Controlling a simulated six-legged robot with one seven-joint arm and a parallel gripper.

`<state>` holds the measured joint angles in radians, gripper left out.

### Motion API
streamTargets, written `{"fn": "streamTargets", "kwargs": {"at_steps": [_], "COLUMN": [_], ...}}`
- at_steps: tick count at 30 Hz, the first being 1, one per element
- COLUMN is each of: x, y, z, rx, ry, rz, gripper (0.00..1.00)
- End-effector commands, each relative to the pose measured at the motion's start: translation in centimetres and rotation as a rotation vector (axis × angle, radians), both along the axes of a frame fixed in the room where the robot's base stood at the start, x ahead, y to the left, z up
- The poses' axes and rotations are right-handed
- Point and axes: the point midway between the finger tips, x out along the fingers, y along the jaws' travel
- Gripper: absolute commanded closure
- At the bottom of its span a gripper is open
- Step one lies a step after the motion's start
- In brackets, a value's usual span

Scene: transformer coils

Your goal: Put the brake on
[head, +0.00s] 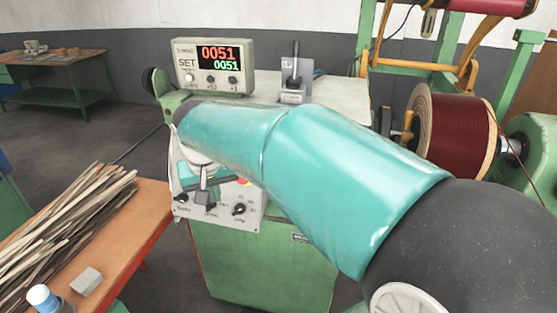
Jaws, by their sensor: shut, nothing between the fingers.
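The green winding machine carries a small grey lever box (293,92) on its top. The box has an upright black-handled lever (295,58). No readable marking tells me which control is the brake. A light control panel (250,196) with dark knobs is on the machine's front. My teal arm crosses the picture and hides part of the machine top and the panel. My gripper (203,184) shows small below the arm, in front of the panel, and looks shut and empty. It is apart from the lever. Contact with the panel cannot be told.
A counter box (213,68) reads 0051 on both lines. A dark red wire spool (452,130) sits at right beside a green frame. An orange-topped table (120,240) with wooden strips is at left. A workbench (60,70) stands behind, with open floor between.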

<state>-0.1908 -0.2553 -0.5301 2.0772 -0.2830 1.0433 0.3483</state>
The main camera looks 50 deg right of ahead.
Motion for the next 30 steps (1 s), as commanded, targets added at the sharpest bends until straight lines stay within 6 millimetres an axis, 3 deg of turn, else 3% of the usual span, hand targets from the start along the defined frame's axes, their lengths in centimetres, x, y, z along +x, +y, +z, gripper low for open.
{"fn": "streamTargets", "kwargs": {"at_steps": [3,6,9,12,23,30], "x": [1.3,1.6,1.5,1.4,1.3,1.0], "y": [-6.3,-11.0,-14.3,-16.1,-17.0,-17.7], "z": [0.2,1.2,2.6,3.9,4.6,3.6], "rx": [-0.101,-0.206,-0.307,-0.377,-0.411,-0.411], "ry": [0.077,0.124,0.151,0.165,0.168,0.170], "rz": [-0.185,-0.331,-0.441,-0.511,-0.546,-0.548], "gripper": [1.00,1.00,1.00,1.00,1.00,1.00]}}
